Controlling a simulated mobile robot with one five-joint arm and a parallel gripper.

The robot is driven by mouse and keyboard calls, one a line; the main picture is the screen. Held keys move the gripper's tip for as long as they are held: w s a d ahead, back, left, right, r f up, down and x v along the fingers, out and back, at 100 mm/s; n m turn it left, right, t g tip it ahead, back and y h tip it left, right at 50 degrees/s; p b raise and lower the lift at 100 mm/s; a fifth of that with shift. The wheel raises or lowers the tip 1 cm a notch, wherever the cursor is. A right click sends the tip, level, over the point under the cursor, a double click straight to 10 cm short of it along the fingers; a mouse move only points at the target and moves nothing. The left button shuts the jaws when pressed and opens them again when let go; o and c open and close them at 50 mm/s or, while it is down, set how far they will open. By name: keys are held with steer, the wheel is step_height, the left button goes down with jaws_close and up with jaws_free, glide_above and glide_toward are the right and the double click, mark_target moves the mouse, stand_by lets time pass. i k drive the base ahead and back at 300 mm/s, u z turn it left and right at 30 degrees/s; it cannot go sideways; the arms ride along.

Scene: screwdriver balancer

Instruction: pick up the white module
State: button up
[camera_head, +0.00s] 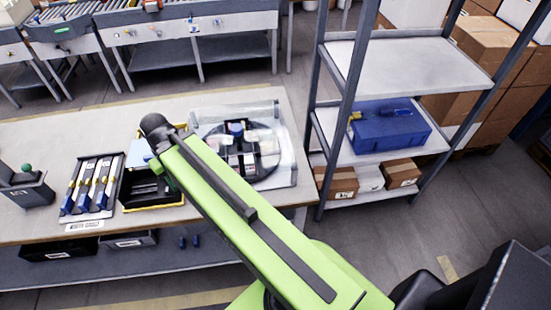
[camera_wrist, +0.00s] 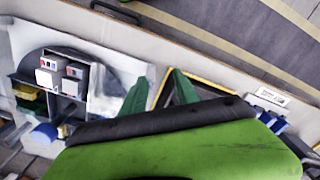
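In the wrist view, white blocks stand in a dark compartmented holder (camera_wrist: 66,108) at the left. A white module (camera_wrist: 49,77) is at the left, and a similar white-topped block (camera_wrist: 73,83) is beside it; both have small red and blue marks. My gripper (camera_wrist: 160,82) shows two green fingers spread apart with nothing seen between them, to the right of the holder. In the head view, the holder (camera_head: 240,163) sits in a clear-walled fixture (camera_head: 286,165) on the table. My arm hides the gripper there and covers part of the fixture.
A black tray with a yellow edge (camera_head: 156,206) lies left of the fixture. A rack of blue-tipped screwdrivers (camera_head: 93,188) and a dark box with a green knob (camera_head: 27,190) stand farther left. A shelf with a blue case (camera_head: 385,135) stands at the right.

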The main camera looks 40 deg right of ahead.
mark_target(249, 158)
steer(key=z, duration=0.8)
steer(key=k, duration=0.85)
steer(key=u, duration=0.05)
steer(key=i, duration=0.8)
steer(key=z, duration=0.1)
